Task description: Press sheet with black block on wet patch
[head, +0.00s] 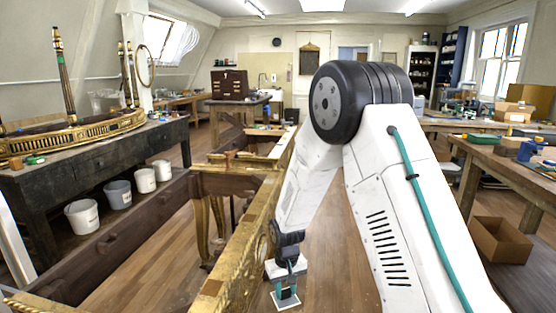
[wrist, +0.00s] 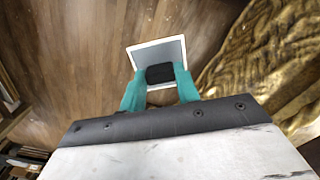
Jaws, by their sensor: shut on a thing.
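My gripper (head: 287,292) is low beside the gilt console frame, its teal fingers pointing down. In the wrist view my gripper (wrist: 160,82) is shut on a black block (wrist: 160,73). A square sheet (wrist: 148,54) with a pale border and grey middle shows just beyond the block, partly hidden by it and the fingers. The sheet (head: 285,303) also shows below the fingertips in the head view. I cannot tell whether the block touches the sheet, or whether the sheet rests on anything. I cannot make out a wet patch.
The gilt console frame (head: 252,225) stands close on the left of my gripper; carved gilding (wrist: 250,60) fills the right of the wrist view. Wooden floor (head: 345,270) is open around it. Several buckets (head: 118,192) stand at left, a cardboard box (head: 499,238) at right.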

